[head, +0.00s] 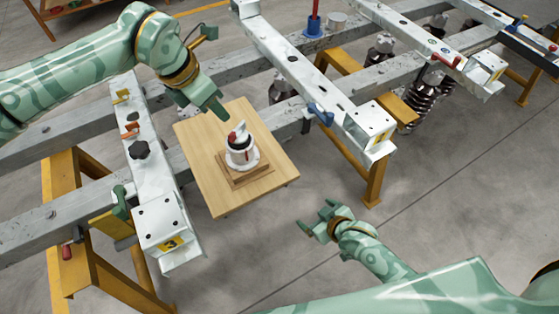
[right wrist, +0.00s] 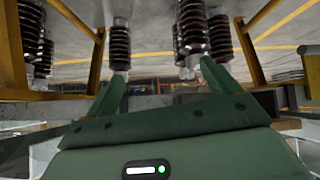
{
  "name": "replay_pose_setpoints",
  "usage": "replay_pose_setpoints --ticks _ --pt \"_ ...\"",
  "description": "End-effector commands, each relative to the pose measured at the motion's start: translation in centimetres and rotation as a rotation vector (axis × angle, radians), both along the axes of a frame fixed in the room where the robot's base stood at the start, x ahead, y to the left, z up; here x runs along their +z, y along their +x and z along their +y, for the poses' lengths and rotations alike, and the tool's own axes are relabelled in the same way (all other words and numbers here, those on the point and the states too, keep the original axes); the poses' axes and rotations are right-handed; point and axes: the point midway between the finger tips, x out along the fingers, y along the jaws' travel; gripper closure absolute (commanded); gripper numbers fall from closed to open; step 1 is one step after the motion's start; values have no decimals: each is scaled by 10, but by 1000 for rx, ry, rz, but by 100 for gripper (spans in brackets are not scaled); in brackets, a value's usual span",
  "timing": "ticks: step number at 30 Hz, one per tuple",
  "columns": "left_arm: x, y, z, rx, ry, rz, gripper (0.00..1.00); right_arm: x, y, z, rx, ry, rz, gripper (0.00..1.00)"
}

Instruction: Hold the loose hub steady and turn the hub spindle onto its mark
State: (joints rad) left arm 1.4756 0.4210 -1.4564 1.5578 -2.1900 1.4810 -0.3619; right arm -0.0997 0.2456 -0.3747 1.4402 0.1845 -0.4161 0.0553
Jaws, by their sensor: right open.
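The hub (head: 243,161) is a white round body with a dark band, standing upright on a wooden block (head: 261,178) on a light wooden board. The spindle (head: 239,130) on its top is white, with a red patch on its left side. The mark cannot be made out clearly. My left gripper (head: 221,112) is above and left of the spindle, pointing down towards it, apart from it; its finger gap is hidden. My right gripper (head: 317,222) is open and empty, low and right of the board. The right wrist view shows its spread fingers (right wrist: 162,90) with nothing between them.
The wooden board (head: 205,183) lies between a left white rail (head: 150,175) with several clamps and knobs and a right white rail (head: 300,72). Yellow trestles (head: 67,190) stand around. Dark coil springs (right wrist: 192,35) hang ahead in the right wrist view. Floor (head: 420,200) is clear at right.

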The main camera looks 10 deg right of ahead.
Motion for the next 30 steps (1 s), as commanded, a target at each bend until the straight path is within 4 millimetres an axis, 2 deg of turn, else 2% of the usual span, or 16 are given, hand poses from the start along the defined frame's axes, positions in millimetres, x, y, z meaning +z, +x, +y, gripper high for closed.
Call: replay_pose_setpoints --ticks 1,3,6,9,12,15,17,22,30 --pt "0 0 0 0 0 0 64 31 18 13 20 29 -56 11" --pt "0 0 0 0 0 0 64 73 36 32 48 72 -123 11" --pt "0 0 0 0 0 0 64 132 50 57 91 135 -205 11" --pt "0 0 0 0 0 0 64 183 52 78 130 191 -266 11" --pt "0 0 0 0 0 0 64 220 47 93 161 239 -300 11" --pt "0 0 0 0 0 0 64 243 42 102 177 271 -314 11" --pt "0 0 0 0 0 0 64 251 40 105 180 283 -313 11" --pt "0 0 0 0 0 0 64 241 51 111 170 280 -286 11" --pt "0 0 0 0 0 0 64 218 97 141 169 279 -285 11"
